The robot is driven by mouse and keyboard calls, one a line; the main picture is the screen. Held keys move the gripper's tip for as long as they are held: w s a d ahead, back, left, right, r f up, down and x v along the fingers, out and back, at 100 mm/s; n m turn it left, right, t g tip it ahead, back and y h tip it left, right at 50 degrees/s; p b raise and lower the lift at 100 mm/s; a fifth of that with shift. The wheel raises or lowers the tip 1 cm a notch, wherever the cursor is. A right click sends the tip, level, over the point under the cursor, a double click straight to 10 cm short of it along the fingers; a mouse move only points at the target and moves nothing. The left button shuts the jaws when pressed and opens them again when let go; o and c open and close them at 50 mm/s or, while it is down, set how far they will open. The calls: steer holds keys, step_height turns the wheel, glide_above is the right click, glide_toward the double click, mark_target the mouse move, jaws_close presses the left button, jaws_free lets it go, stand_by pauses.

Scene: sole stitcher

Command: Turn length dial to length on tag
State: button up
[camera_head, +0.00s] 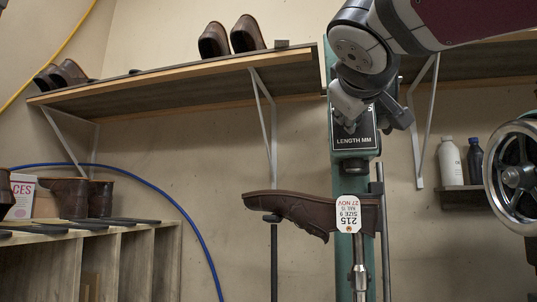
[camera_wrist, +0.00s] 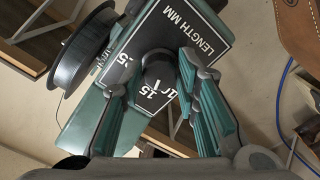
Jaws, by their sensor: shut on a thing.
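A black dial panel marked LENGTH MM (camera_head: 357,141) is on the green machine column, and it shows tilted in the wrist view (camera_wrist: 196,30). The dark round length dial (camera_wrist: 157,68) sits between my fingers in the wrist view. My gripper (camera_wrist: 152,75) is shut on this dial; in the head view my gripper (camera_head: 362,112) covers it. Numbers, partly hidden, ring the dial, and "15" is readable below it; the exact setting cannot be told.
A wooden shelf (camera_head: 170,80) with brown shoes runs behind. A handwheel (camera_head: 518,172) stands at the right, near a white bottle (camera_head: 449,160) and a dark one. A wooden rack (camera_head: 95,262) is at lower left. A dark spool (camera_wrist: 85,48) shows beside the panel.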

steer(key=o, duration=1.2)
steer(key=shift+c, duration=0.2)
steer(key=v, duration=1.2)
